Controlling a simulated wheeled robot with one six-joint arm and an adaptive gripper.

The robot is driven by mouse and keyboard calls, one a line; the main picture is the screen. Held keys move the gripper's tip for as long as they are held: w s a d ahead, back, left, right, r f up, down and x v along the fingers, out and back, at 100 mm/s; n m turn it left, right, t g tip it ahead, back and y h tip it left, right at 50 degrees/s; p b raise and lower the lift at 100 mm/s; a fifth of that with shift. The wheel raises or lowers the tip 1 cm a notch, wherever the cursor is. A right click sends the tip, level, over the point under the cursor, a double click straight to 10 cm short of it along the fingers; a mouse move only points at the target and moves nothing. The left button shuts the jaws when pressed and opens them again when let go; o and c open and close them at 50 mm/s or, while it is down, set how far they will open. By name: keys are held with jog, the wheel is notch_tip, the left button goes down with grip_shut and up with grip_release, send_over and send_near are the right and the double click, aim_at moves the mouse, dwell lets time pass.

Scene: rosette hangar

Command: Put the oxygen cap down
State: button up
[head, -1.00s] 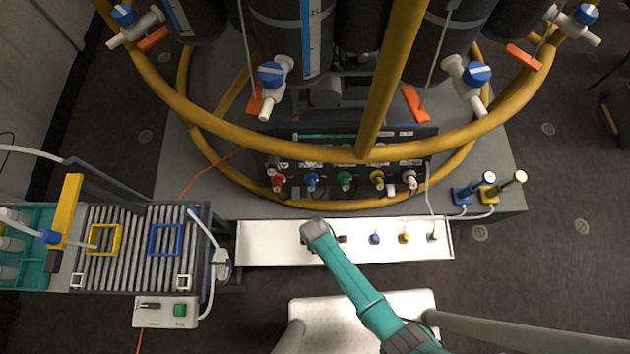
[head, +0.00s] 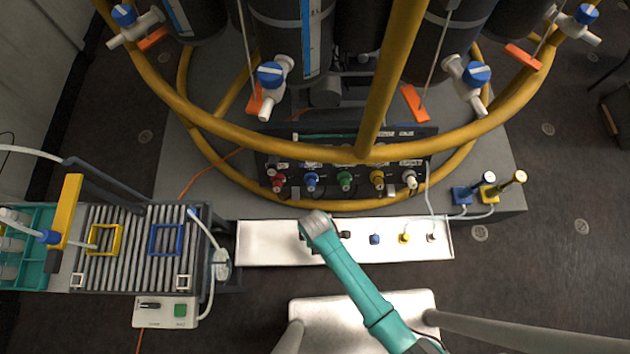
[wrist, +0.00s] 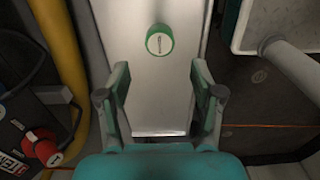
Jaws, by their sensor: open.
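A green cap (wrist: 160,40) with a pale, labelled face is on the white tray (wrist: 165,100) in the wrist view. My open gripper (wrist: 160,84) is over the tray, with one finger on each side of bare tray surface. The cap is just beyond the fingertips, near the middle of the gap, and no finger touches it. In the head view, my arm's end covers the fingers and the green cap above the tray (head: 270,245).
Dark, blue (head: 375,239), yellow (head: 404,238) and grey caps stand on the tray's right half. A panel with coloured connectors (head: 346,181) and a yellow rail (head: 300,152) lie behind it. A slatted rack (head: 130,270) stands left. The tray's left end is clear.

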jog(key=shift+r, duration=2)
jog(key=s+d+r+m+t+y, duration=0.2)
jog(key=s+d+r+m+t, duration=0.6)
jog(key=d, duration=0.3)
jog(key=s+d+r+m+t, duration=0.2)
jog(key=s+r+m, duration=0.1)
jog(key=r, duration=0.6)
jog(key=s+d+r+m+t+h, duration=0.1)
jog(key=s+d+r+m+t, duration=0.1)
jog(key=r, duration=0.8)
jog(key=s+d+r+m+t+h, duration=0.1)
jog(key=s+d+r+m+t, duration=0.1)
jog(key=r, duration=0.8)
jog(key=s+m+t, duration=0.1)
jog(key=s+m, duration=0.1)
jog(key=shift+m, duration=0.3)
jog(key=shift+s+r, duration=0.1)
